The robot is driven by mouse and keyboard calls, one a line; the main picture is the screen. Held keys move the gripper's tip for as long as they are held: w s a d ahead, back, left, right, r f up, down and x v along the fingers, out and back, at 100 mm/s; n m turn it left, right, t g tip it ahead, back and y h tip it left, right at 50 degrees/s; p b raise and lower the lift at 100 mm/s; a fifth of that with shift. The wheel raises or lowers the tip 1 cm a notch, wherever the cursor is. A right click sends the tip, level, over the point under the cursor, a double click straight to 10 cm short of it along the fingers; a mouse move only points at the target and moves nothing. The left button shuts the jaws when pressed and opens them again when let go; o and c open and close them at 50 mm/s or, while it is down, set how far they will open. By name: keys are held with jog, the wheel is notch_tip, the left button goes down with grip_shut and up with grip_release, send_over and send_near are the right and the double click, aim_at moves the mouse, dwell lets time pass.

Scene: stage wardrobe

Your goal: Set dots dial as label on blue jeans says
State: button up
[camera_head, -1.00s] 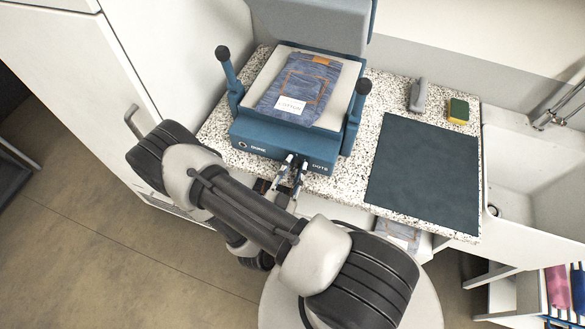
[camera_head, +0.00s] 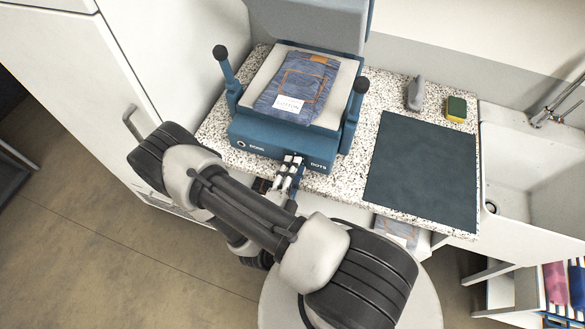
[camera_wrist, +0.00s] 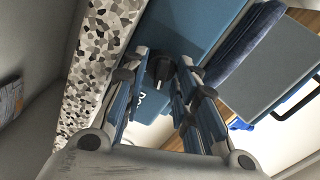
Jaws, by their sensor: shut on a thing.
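The blue jeans (camera_head: 292,84) lie folded on the pale bed of a blue press (camera_head: 262,146). Their white label (camera_head: 289,104) faces up, with print too small to read surely. The front panel bears the words DONE and DOTS (camera_head: 318,165). My gripper (camera_head: 293,160) is at the panel, just left of the word DOTS, and hides the dots dial in the head view. In the wrist view the dark dots dial (camera_wrist: 160,70) with a pale pointer mark sits between the fingertips of my gripper (camera_wrist: 161,80), which is shut on it. The dial's setting cannot be read.
Two black-knobbed levers (camera_head: 221,52) flank the press, and its lid (camera_head: 315,20) stands raised. A dark mat (camera_head: 422,172), a grey object (camera_head: 414,93) and a sponge (camera_head: 456,109) lie on the speckled counter (camera_head: 375,108). A sink (camera_head: 510,165) is at right.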

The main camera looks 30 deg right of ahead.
jog(key=m, duration=0.5)
jog(key=shift+f+m, duration=0.15)
jog(key=shift+m, duration=0.15)
jog(key=m, duration=0.5)
jog(key=shift+f, duration=0.15)
jog(key=m, duration=0.5)
jog(key=shift+w+a+m, duration=0.1)
jog(key=shift+m, duration=0.3)
jog(key=m, duration=0.4)
jog(key=shift+w+f+m, duration=0.1)
jog(key=shift+m, duration=0.3)
jog(key=o, duration=1)
jog(key=shift+a, duration=0.15)
